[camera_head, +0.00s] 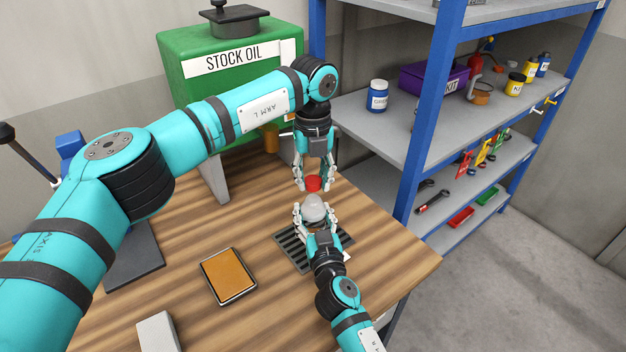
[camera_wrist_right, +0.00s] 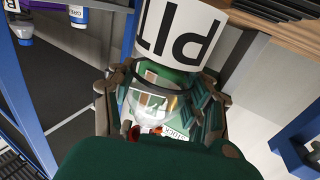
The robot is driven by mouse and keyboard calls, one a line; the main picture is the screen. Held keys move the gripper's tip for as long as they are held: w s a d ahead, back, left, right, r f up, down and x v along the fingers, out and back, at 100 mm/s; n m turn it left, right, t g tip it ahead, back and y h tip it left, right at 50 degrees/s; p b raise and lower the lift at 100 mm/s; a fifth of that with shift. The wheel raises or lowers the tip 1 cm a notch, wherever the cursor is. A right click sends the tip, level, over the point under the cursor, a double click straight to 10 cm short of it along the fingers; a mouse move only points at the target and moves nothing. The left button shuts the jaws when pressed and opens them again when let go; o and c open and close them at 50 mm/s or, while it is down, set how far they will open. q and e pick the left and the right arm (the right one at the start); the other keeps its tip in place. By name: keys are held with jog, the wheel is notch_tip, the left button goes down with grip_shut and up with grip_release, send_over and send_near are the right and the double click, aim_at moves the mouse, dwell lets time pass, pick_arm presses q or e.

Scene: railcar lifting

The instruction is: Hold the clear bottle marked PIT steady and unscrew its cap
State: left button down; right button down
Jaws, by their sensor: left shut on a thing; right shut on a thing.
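The clear bottle (camera_head: 314,208) stands over the dark grate on the wooden bench. My right gripper (camera_head: 315,213) is shut around its upper body from the near side. In the right wrist view, the clear bottle (camera_wrist_right: 150,105) is between the fingers, and its white label (camera_wrist_right: 182,32) reads PIT upside down. My left gripper (camera_head: 314,182) points down from above and is shut on the red cap (camera_head: 314,184). The cap is directly above the bottle's top. I cannot tell whether it still touches the neck, as the neck is hardly visible.
A black slotted grate (camera_head: 290,251) lies under the bottle. An orange-topped pad (camera_head: 228,275) lies left of it. The green STOCK OIL tank (camera_head: 190,85) stands behind. A blue-framed shelf (camera_head: 412,135) with jars and tools is close on the right.

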aim_at(313, 180)
pick_arm(q)
jog(key=shift+r, duration=1.6)
pick_arm(e)
jog(key=shift+c, duration=2.3)
grip_release()
